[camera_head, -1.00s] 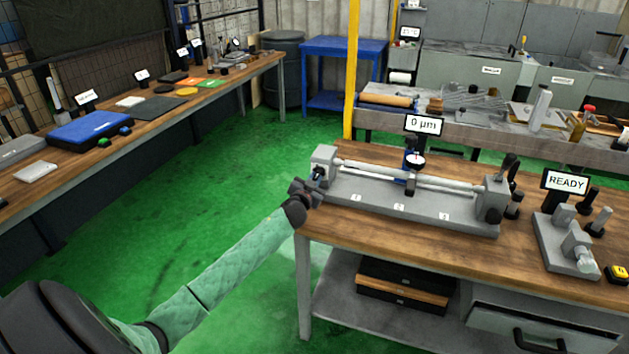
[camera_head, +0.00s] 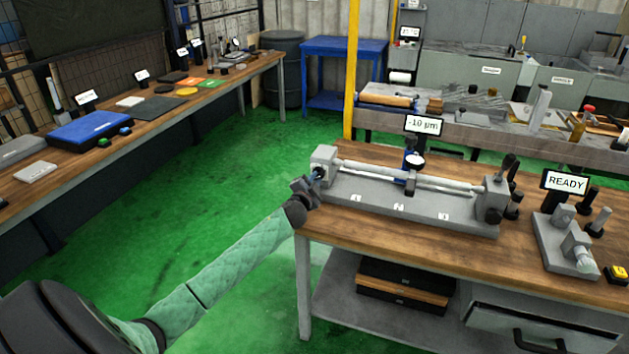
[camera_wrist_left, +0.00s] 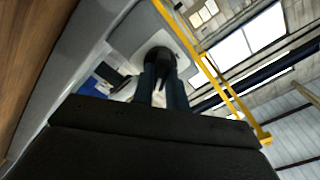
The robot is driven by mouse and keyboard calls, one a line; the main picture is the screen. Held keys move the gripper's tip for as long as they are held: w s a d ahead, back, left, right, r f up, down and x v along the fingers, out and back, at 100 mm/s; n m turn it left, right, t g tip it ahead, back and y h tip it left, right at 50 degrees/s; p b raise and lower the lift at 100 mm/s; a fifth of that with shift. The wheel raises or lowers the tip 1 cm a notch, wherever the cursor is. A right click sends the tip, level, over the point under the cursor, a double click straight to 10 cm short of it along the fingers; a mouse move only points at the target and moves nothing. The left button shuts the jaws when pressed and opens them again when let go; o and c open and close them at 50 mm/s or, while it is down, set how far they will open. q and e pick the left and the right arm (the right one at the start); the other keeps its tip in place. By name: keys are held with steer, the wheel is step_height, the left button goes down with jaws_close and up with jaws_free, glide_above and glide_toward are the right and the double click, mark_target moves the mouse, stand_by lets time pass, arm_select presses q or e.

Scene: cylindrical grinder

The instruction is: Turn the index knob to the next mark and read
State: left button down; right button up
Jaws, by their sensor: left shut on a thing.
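The grey bench fixture (camera_head: 400,208) holds a pale cylindrical shaft (camera_head: 440,182) between its two end blocks. The index knob (camera_head: 319,173) is a small dark part on the left end block (camera_head: 323,157). My left gripper (camera_head: 311,183) is shut on it; the wrist view shows the two fingers (camera_wrist_left: 163,88) closed around the dark knob (camera_wrist_left: 160,58). A dial gauge (camera_head: 415,161) stands over the shaft, and the display (camera_head: 423,125) above it reads -10 µm. My right gripper does not show.
A second grey fixture (camera_head: 568,245) and a READY sign (camera_head: 565,182) stand at the right of the wooden bench, with a yellow button (camera_head: 617,274) near its edge. Another bench (camera_head: 200,100) runs along the left. Green floor lies between the benches.

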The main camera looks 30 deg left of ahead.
arm_select(q)
steer(key=shift+m, duration=1.1)
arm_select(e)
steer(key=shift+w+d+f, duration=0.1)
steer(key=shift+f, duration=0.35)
arm_select(q)
steer(key=shift+f, duration=0.1)
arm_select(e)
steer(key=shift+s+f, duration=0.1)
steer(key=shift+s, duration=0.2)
arm_select(q)
steer(key=c, duration=1.4)
jaws_free()
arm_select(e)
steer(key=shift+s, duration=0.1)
arm_select(q)
steer(key=shift+s, duration=0.1)
steer(key=shift+s+d, duration=0.1)
steer(key=shift+s, duration=0.15)
steer(key=b+v, duration=0.2)
steer(key=v, duration=0.5)
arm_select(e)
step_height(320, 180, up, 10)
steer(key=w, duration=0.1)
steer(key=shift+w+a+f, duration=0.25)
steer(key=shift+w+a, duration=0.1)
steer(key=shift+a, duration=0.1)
